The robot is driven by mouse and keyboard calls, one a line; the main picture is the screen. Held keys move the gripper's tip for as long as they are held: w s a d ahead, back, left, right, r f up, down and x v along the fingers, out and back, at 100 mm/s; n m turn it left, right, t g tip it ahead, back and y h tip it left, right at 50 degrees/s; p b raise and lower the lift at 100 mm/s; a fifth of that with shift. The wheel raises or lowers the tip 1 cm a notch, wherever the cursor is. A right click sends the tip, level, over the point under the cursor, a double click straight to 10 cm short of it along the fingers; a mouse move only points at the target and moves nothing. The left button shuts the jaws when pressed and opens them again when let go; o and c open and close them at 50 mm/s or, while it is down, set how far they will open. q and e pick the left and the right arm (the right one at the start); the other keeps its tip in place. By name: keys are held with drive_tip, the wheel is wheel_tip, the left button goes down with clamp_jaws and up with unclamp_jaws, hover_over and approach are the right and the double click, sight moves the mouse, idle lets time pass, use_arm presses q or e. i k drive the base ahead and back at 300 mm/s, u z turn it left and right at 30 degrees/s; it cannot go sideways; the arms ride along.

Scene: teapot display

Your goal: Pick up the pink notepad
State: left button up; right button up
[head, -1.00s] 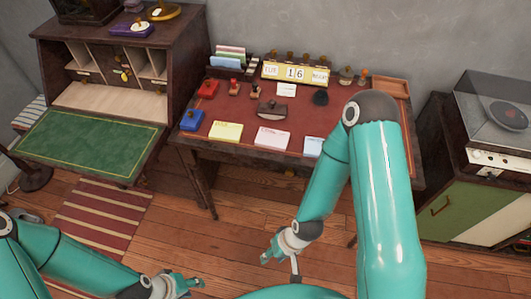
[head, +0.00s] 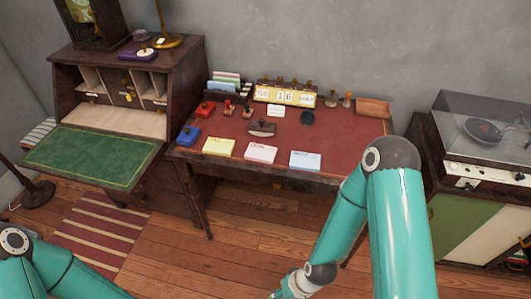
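The pink notepad (head: 261,153) lies flat near the front edge of the red-topped desk (head: 345,143). A yellow notepad (head: 218,147) lies to its left and a light blue notepad (head: 305,161) to its right, both apart from it. My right gripper (head: 284,296) is at the bottom edge of the head view, mostly cut off, low in front of the desk and well away from the notepad. Its finger state does not show. My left gripper is out of view; only part of that arm shows at the lower left.
A wooden rocker blotter (head: 262,128) stands just behind the pink notepad. Red (head: 205,109) and blue (head: 189,135) boxes, several stamps and a yellow date calendar (head: 285,95) occupy the desk. A bureau (head: 120,90) stands left, a record player cabinet (head: 470,205) right.

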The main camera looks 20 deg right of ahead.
sight(263, 154)
drive_tip(key=i, duration=0.9)
drive_tip(key=u, duration=0.05)
